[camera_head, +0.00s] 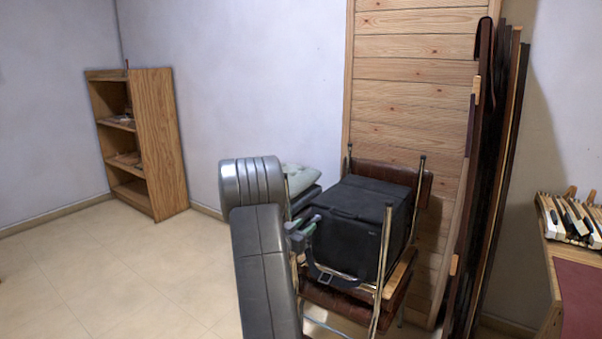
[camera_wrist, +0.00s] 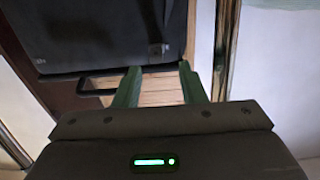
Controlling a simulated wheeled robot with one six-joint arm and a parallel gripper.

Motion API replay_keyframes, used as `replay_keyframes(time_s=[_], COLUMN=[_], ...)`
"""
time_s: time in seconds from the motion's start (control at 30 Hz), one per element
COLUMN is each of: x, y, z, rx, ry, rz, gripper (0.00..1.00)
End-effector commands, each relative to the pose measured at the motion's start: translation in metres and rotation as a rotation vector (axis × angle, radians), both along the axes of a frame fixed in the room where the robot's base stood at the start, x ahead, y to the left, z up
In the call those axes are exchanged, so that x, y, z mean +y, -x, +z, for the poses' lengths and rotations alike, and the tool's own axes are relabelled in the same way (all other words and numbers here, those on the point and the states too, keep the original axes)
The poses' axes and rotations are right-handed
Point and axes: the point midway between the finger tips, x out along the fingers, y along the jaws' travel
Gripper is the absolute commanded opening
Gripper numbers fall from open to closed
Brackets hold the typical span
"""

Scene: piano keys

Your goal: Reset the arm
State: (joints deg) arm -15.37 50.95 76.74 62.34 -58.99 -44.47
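My gripper (camera_wrist: 159,78) shows in the wrist view with its two green fingers apart and nothing between them. In the head view my gripper (camera_head: 304,230) is partly hidden behind my grey arm, in front of a black box-like case (camera_head: 350,222). The case also fills the upper left of the wrist view (camera_wrist: 105,32). I cannot tell how far the fingers are from the case.
The case sits among upturned chair legs (camera_head: 386,255) on a brown seat. A wooden panel (camera_head: 415,100) and dark boards (camera_head: 485,170) stand behind. Piano keys (camera_head: 573,218) lie on a table (camera_head: 580,300) at right. A bookshelf (camera_head: 160,140) stands left; floor there is clear.

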Motion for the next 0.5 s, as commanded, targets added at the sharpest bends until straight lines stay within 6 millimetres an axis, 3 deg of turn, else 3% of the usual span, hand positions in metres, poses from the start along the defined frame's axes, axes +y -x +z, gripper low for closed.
replay_keyframes(time_s=[0.3, 0.5], x=[-0.025, -0.029], y=[-0.035, -0.032], z=[0.0, 0.0], rx=[0.0, 0.001], ry=[0.0, 0.001], rz=[-0.001, 0.0], gripper=[0.37, 0.37])
